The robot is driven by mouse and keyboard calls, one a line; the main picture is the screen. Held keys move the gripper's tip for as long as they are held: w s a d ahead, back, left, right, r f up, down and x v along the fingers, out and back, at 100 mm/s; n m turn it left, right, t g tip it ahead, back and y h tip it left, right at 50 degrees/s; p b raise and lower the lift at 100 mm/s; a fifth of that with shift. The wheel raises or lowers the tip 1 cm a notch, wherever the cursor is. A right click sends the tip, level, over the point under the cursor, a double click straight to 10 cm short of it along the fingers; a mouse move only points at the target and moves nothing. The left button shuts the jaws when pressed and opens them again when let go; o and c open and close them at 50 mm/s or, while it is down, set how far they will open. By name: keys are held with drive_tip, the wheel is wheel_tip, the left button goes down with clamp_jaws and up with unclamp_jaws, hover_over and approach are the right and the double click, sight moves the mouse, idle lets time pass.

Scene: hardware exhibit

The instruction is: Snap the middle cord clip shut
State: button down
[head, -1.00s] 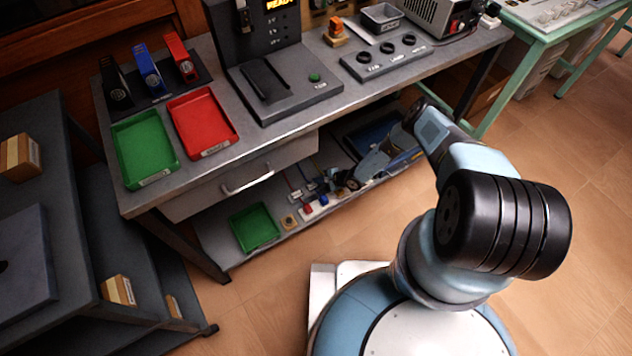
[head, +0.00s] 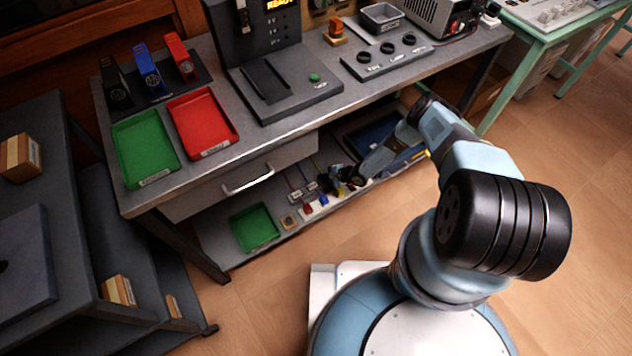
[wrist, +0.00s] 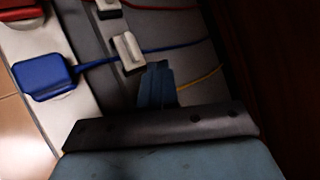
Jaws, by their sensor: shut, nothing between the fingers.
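In the wrist view the middle cord clip (wrist: 128,50) is a small pale grey block. A blue cord (wrist: 185,46) runs through or under it from a blue plug-like block (wrist: 45,78) on a white strip. I cannot tell whether its lid is closed. Another clip (wrist: 107,8) sits on a red cord at the top edge. A yellow cord (wrist: 200,84) passes beside my fingers; its clip is hidden. The head view shows the clips (head: 310,186) small on the lower shelf.
The clips lie on the lower shelf under a grey workbench, whose top and drawer (head: 240,178) overhang them. A green tray (head: 255,228) stands left on that shelf. The floor in front is clear.

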drive_tip(key=shift+w+d+r, duration=0.4)
drive_tip(key=shift+d, duration=0.2)
drive_tip(key=shift+w+d+r, duration=0.4)
drive_tip(key=shift+w+d, duration=0.05)
drive_tip(key=shift+d, duration=0.2)
drive_tip(key=shift+w+d+r, duration=0.4)
drive_tip(key=shift+d, duration=0.2)
